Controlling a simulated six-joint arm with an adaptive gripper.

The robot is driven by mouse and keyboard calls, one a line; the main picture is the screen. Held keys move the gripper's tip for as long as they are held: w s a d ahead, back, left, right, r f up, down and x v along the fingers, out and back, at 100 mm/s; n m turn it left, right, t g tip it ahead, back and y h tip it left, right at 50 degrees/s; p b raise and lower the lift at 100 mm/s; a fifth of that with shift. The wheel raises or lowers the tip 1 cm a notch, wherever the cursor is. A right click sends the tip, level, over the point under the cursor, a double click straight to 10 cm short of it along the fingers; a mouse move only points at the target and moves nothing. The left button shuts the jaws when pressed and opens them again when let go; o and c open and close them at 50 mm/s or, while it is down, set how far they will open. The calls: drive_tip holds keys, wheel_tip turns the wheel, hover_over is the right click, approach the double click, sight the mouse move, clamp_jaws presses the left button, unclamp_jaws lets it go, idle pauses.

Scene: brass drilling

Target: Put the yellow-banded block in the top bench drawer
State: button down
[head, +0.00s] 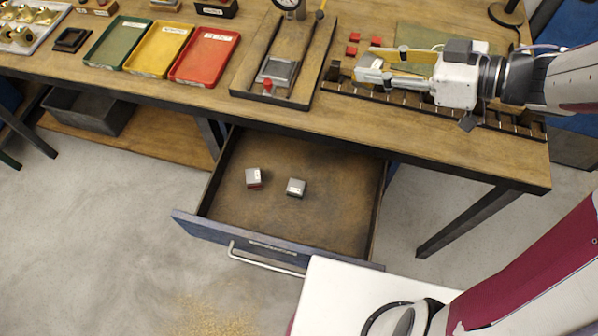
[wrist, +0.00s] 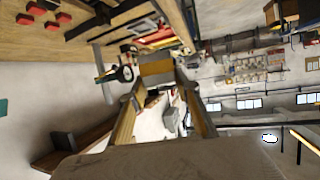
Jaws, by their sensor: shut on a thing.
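The yellow-banded block (wrist: 157,72) is grey with an orange-yellow band and sits between my fingertips in the wrist view. In the head view the block (head: 369,64) is small and partly covered by the fingers. My gripper (head: 388,67) is shut on it, lying sideways over the right part of the bench and pointing left. The top bench drawer (head: 335,222) is pulled open below the bench front, left of and lower than my gripper. Inside lie a red-marked grey block (head: 253,177) and another grey block (head: 296,187), apart from each other.
A slotted dark rack (head: 345,87) runs along the bench edge under my gripper. Several red pieces (head: 353,50) lie behind it. A wooden fixture (head: 310,60) with a gauge, and red (head: 205,58), yellow and green trays stand to the left. The drawer's front part is bare.

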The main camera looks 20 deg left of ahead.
drive_tip(key=s+f+n+g, duration=0.3)
drive_tip(key=s, duration=0.6)
hover_over(344, 205)
wheel_tip(344, 205, down, 8)
wheel_tip(344, 205, down, 16)
drive_tip(key=shift+y, duration=0.3)
idle(0.9)
drive_tip(key=shift+f, duration=0.1)
idle(0.5)
drive_tip(key=shift+f, duration=2.8)
drive_tip(key=shift+f, duration=0.1)
drive_tip(key=shift+f, duration=2)
drive_tip(key=shift+f, duration=0.55)
